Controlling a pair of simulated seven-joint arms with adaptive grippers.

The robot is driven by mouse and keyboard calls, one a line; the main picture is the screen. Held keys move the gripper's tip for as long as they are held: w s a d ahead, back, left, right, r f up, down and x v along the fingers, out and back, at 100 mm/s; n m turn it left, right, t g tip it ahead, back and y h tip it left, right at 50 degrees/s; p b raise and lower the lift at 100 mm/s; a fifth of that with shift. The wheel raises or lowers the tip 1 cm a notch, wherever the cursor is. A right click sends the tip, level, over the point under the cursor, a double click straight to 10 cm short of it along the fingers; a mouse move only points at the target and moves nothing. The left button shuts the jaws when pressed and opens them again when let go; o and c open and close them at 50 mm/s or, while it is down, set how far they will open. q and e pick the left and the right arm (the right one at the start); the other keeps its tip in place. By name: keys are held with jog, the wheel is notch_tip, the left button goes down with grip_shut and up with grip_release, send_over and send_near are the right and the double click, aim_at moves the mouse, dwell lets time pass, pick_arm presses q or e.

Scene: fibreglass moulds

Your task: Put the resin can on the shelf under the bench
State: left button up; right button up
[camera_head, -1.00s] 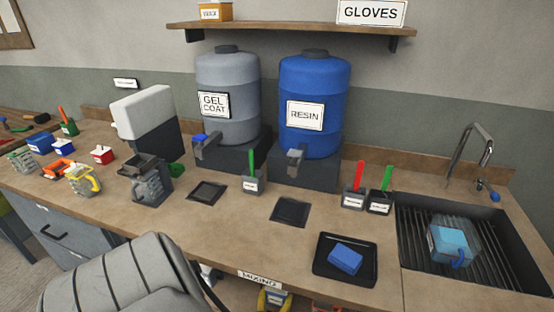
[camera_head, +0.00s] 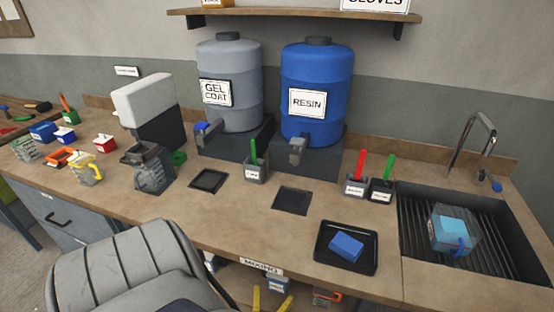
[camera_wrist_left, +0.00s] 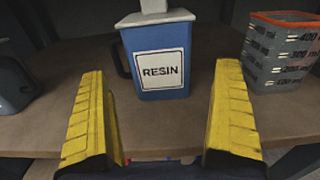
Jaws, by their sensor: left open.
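The resin can (camera_wrist_left: 172,90) is blue with a white lid and a white RESIN label. In the left wrist view it stands upright on a brown board. In the head view the can (camera_head: 278,283) shows small, below the bench's front edge under the MIXING label. My left gripper (camera_head: 272,297) has yellow fingers and is open. In the left wrist view the gripper (camera_wrist_left: 161,105) has one finger to each side, in front of the can, with gaps between them and it. The brown board (camera_wrist_left: 148,130) looks like the shelf under the bench (camera_head: 225,215). My right gripper is not in view.
A clear measuring cup with an orange rim (camera_wrist_left: 280,55) stands to the right of the can, and a dark container (camera_wrist_left: 14,88) to the left. On the bench top are the gel coat drum (camera_head: 230,85), the resin drum (camera_head: 317,80), a black tray (camera_head: 345,263) and a sink (camera_head: 420,220).

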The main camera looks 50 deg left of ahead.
pick_arm(q)
jog(key=v, duration=0.6)
jog(key=s+a+f+n+g+h, duration=0.1)
jog(key=s+a+f+n+g, duration=0.1)
jog(key=s+f+n+g, duration=1.25)
jog(key=s+d+f+n+h, duration=0.8)
jog(key=s+d+f+n, duration=0.3)
jog(key=d, duration=0.4)
jog(key=shift+s+d+f+t+h, duration=0.25)
jog(key=shift+f+t+h, duration=0.1)
jog(key=shift+f, duration=0.1)
jog(key=shift+n, duration=0.25)
